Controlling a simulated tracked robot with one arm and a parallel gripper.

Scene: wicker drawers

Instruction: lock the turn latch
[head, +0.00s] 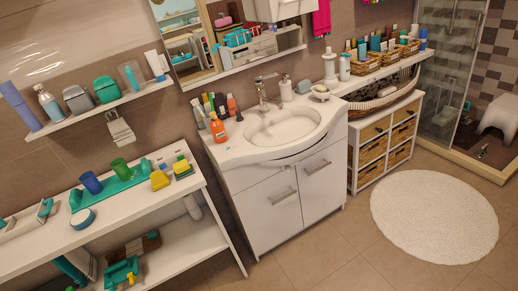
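No turn latch can be made out in the head view; any latch is too small or hidden. A white cabinet (386,139) with several wicker drawers (369,157) stands right of the sink, seen at an angle from some distance. Its drawers look closed. The white sink cabinet (276,205) has two closed doors with bar handles (284,195). My gripper is not in view.
A white table (130,208) with cups and sponges stands at the left, below a wall shelf (103,107). A round white rug (435,216) lies on the tiled floor (345,250). Open floor lies before the cabinets. A glass shower panel (453,65) is at the right.

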